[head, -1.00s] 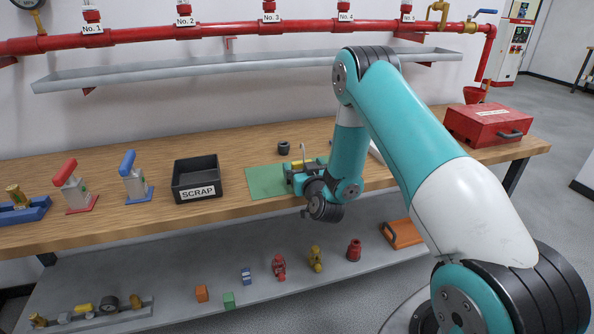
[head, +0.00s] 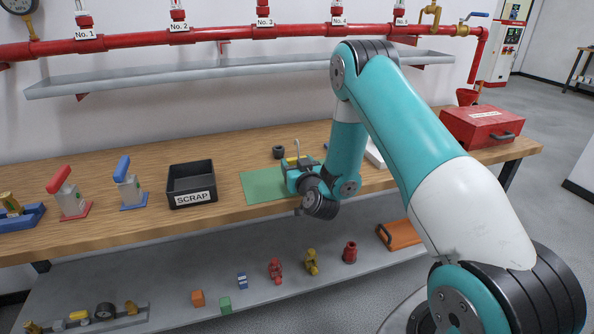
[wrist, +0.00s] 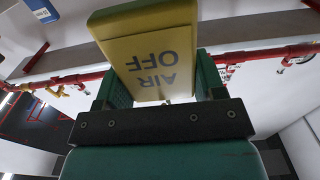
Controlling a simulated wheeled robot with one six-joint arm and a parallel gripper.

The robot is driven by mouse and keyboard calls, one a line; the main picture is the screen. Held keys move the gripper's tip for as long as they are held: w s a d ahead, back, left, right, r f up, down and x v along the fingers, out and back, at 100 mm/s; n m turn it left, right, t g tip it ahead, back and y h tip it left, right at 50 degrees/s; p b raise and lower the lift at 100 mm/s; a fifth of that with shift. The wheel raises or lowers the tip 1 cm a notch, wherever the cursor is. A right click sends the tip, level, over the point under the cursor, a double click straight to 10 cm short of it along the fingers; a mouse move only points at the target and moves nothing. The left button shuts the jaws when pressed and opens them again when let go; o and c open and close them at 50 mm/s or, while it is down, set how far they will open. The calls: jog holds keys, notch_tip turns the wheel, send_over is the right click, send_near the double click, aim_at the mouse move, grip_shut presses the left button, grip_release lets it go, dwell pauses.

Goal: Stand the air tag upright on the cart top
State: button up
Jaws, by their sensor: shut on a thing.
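The air tag (wrist: 150,48) is a yellow block with a pale face reading "AIR OFF", upside down in the wrist view. My gripper (wrist: 160,88) is shut on it, with green fingers on either side. In the head view my gripper (head: 292,172) is over the bench's front part, by the green mat, with a bit of yellow showing at it. The arm hides part of this area. I cannot make out a cart top in these frames.
The wooden bench (head: 110,220) holds a green mat (head: 262,187), a black SCRAP bin (head: 191,184), a dark ring (head: 279,152), clamp-like red and blue handled pieces and a red toolbox (head: 484,126). A shelf below holds several small parts. A red pipe (head: 220,27) runs behind.

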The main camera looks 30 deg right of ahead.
notch_tip(320, 180, up, 18)
jog(key=p, duration=1.3)
jog(key=shift+f, duration=0.25)
jog(key=s+a+f+n+y, duration=0.25)
jog(key=a+y, duration=0.25)
jog(key=a, duration=0.7)
jog(key=s+f, duration=0.7)
jog(key=f, duration=0.5)
jog(key=w+d+r+h, duration=0.1)
jog(key=w+d+r, duration=0.2)
jog(key=d+r, duration=0.1)
jog(key=w+d+r+m+h, duration=0.1)
jog(key=w+d+r+h, duration=0.1)
jog(key=w+d+r, duration=0.1)
jog(key=w+d+r+m+h, duration=0.1)
jog(key=w+d+r+h, duration=0.1)
jog(key=r, duration=0.5)
jog(key=shift+w+d+m, duration=0.15)
jog(key=shift+w+d, duration=0.15)
jog(key=shift+d, duration=0.4)
jog(key=shift+w+d+m, duration=0.1)
jog(key=shift+w+d, duration=0.2)
jog(key=shift+d, duration=0.4)
jog(key=shift+w+d, duration=0.1)
notch_tip(320, 180, down, 14)
jog(key=b, duration=0.9)
jog(key=shift+r+b, duration=0.15)
jog(key=shift+b, duration=0.15)
jog(key=shift+f, duration=2.75)
